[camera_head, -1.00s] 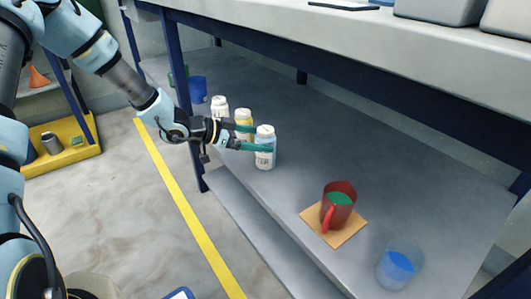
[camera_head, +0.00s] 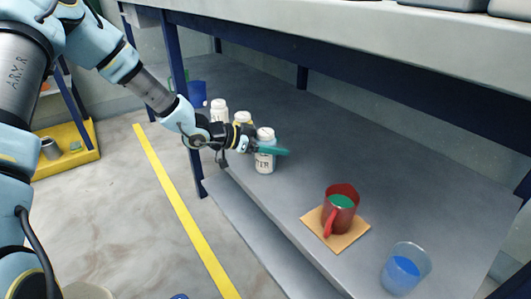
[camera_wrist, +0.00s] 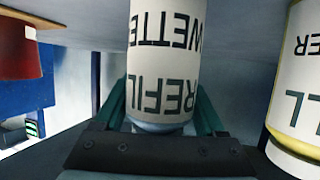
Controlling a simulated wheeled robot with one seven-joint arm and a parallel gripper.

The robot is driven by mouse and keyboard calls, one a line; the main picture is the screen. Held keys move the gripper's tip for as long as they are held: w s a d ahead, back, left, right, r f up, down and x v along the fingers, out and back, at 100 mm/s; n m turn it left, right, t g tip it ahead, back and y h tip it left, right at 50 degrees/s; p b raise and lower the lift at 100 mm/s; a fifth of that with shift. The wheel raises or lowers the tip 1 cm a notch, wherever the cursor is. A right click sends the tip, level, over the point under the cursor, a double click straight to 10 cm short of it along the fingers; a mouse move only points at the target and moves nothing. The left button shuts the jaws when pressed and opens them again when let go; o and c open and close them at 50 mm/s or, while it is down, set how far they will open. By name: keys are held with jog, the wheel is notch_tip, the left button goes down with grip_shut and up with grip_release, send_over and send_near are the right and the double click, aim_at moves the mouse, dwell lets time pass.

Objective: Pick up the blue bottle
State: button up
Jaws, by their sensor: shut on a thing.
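The blue bottle (camera_head: 264,161) is a white-capped bottle with a pale label and dark lettering, upright on the grey shelf near its front edge. In the wrist view it also shows (camera_wrist: 162,55), its label reading upside down, with blue at one end. My gripper (camera_head: 271,150) is shut on it, with the teal fingers on either side of its body. The fingers hide part of the bottle in the head view. I cannot see a clear gap under it.
A yellow-banded bottle (camera_head: 243,117) stands close beside it, partly hidden by my gripper, with another white bottle (camera_head: 219,110) beyond. A red mug (camera_head: 341,203) on a tan mat (camera_head: 352,238) and a clear cup with blue contents (camera_head: 404,270) are to the right. A shelf overhangs.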

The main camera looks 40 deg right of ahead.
grip_shut()
dwell(0.3)
